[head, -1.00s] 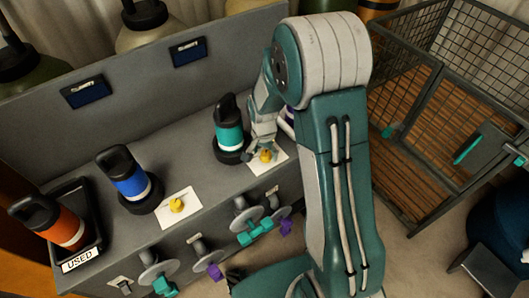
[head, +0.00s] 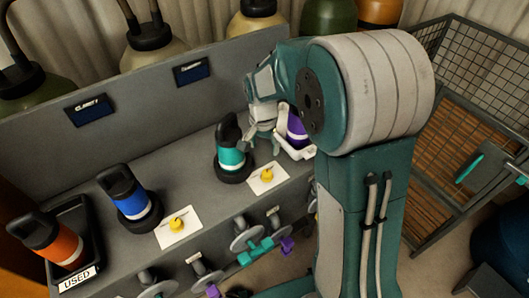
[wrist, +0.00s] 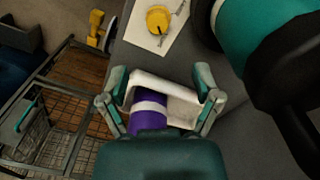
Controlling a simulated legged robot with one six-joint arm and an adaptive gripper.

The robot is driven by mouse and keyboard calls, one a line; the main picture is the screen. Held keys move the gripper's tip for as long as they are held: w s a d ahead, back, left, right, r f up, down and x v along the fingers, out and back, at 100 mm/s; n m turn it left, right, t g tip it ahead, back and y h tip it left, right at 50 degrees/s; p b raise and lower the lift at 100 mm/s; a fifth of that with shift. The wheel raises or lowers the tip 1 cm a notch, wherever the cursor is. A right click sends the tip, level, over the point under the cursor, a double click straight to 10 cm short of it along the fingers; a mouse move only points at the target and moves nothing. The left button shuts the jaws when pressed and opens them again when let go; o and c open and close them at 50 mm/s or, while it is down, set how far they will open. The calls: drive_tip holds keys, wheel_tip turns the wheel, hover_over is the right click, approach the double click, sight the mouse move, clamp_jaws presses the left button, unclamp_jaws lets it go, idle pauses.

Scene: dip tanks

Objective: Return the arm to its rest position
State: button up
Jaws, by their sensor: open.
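My gripper (head: 263,137) is open and empty above the grey bench, just right of the teal bottle (head: 231,157). It is behind a white card with a yellow round piece (head: 267,174). In the wrist view, the open fingers of my gripper (wrist: 163,88) frame a purple bottle (wrist: 149,112) in a white tray (wrist: 172,88). The bottle seems to stand below the fingers, not gripped. My own arm partly hides the purple bottle (head: 297,128) and the white tray (head: 303,151) in the head view.
A blue bottle (head: 131,196) stands left, beside another card with a yellow piece (head: 177,223). An orange bottle (head: 62,243) lies tilted in a black tray labelled USED (head: 77,277). Valve wheels project from the bench front. A wire cage (head: 465,75) stands right, and gas cylinders stand behind.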

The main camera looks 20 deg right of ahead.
idle(0.4)
drive_tip(key=s+r+n+t, duration=0.3)
drive_tip(key=s+r+n, duration=0.1)
drive_tip(key=s+r, duration=0.4)
drive_tip(key=s+r+n+t, duration=0.2)
drive_tip(key=s+r+n, duration=0.2)
drive_tip(key=s+r, duration=0.4)
drive_tip(key=s, duration=0.5)
drive_tip(key=shift+s+d+n+t, duration=0.2)
drive_tip(key=shift+d+n+t, duration=0.1)
drive_tip(key=shift+d+t, duration=0.1)
